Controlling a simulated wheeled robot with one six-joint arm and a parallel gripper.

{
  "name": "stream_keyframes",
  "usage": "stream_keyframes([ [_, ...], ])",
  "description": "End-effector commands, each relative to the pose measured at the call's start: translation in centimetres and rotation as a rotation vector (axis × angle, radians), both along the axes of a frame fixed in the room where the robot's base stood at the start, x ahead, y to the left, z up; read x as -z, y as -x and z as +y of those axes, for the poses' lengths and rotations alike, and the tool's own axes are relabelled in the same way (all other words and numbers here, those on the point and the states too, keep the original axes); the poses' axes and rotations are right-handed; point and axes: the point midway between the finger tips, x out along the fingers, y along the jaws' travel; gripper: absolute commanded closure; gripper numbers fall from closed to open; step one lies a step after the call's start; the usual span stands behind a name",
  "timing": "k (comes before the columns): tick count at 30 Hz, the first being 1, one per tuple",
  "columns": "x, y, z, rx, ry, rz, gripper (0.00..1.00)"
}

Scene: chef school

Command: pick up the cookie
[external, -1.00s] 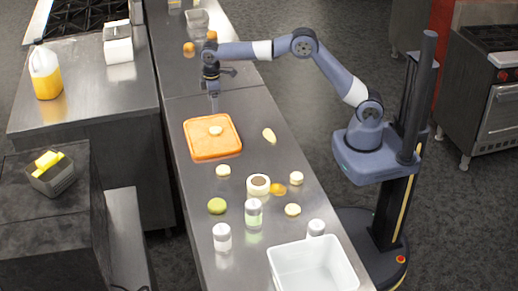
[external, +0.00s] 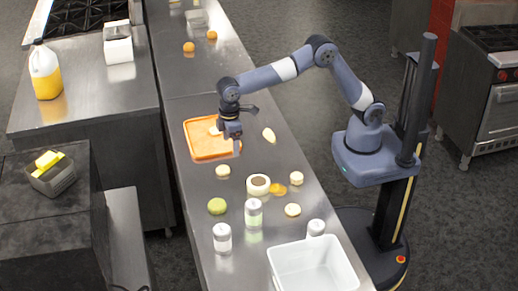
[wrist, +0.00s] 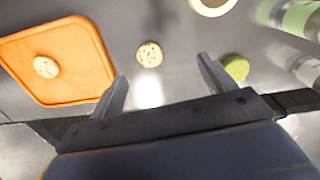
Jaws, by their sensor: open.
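A round, pale cookie with dark specks (wrist: 149,54) lies on the steel counter, just beyond and between my fingertips in the wrist view. It also shows in the external view (external: 222,171), in front of the orange board. A second cookie (wrist: 46,67) lies on the orange board (wrist: 85,45); in the external view my gripper partly hides it. My gripper (external: 231,135) is above the board's right side, pointing down. In the wrist view the fingers (wrist: 162,75) are spread apart with nothing between them.
A green round item (external: 217,206), a ring-shaped container (external: 258,185), jars (external: 222,237) and a white bin (external: 312,268) stand nearer on the counter. Other pale round pieces (external: 292,210) lie to the right. Two orange fruits (external: 189,47) lie at the back.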

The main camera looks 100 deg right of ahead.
Motion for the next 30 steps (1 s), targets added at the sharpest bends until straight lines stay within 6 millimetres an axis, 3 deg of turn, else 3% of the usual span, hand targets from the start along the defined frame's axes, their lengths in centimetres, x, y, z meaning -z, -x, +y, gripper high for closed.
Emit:
stream_keyframes([
  [1,0.2,1.2,3.5,-0.029,0.0,0.0,0.22],
  [6,0.9,6.1,13.1,-0.087,0.0,0.002,0.22],
  [9,1.2,9.3,17.5,-0.116,0.0,0.0,0.22],
  [12,1.4,12.0,20.5,-0.137,0.0,0.0,0.22],
  [18,1.8,14.7,23.0,-0.154,0.0,0.001,0.22],
  [30,6.9,14.9,23.2,-0.153,0.001,0.002,0.22],
])
